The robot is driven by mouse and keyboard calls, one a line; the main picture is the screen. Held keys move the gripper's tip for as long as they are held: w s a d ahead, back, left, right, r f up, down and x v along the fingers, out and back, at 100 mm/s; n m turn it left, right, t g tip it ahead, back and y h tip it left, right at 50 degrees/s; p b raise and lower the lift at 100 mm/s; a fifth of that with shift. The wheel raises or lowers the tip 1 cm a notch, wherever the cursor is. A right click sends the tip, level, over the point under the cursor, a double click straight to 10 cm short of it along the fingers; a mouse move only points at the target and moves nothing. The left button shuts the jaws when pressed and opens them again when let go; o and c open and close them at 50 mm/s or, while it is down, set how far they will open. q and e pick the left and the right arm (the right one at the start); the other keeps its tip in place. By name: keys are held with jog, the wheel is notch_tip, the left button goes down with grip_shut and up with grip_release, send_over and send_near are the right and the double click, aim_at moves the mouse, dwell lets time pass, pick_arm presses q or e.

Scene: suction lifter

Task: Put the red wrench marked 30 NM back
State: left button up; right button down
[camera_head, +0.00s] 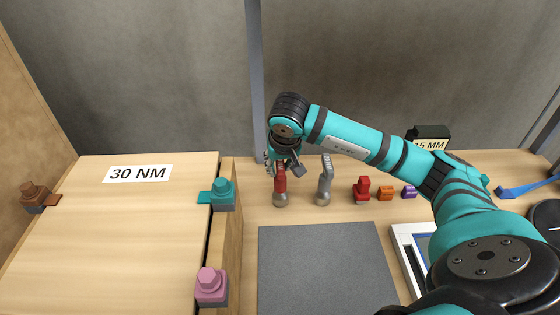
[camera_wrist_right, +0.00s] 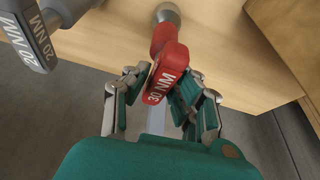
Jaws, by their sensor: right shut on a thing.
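The red wrench marked 30 NM (camera_head: 281,187) stands upright at the back of the bench, left of a grey wrench, in the head view. In the right wrist view the red wrench (camera_wrist_right: 169,68) shows its 30 NM label between the fingers, with its round grey end against the wood. My right gripper (camera_head: 280,166) is shut on the upper part of the red wrench; its fingers (camera_wrist_right: 163,95) lie on both sides of it. The grey wrench marked 20 NM (camera_head: 324,182) stands just beside it and also shows in the right wrist view (camera_wrist_right: 30,35). My left gripper is not in view.
A wooden box labelled 30 NM (camera_head: 137,174) fills the left, with teal (camera_head: 222,193), pink (camera_head: 210,284) and brown (camera_head: 35,195) clamps at its edges. A grey mat (camera_head: 322,266) lies bare in front. Small red (camera_head: 362,188), orange (camera_head: 385,193) and purple (camera_head: 409,191) pieces stand right of the wrenches.

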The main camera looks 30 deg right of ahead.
jog(key=shift+f, duration=0.15)
jog(key=c, duration=1.1)
grip_release()
jog(key=b+v, duration=0.1)
jog(key=v, duration=1.1)
jog(key=shift+a, duration=0.1)
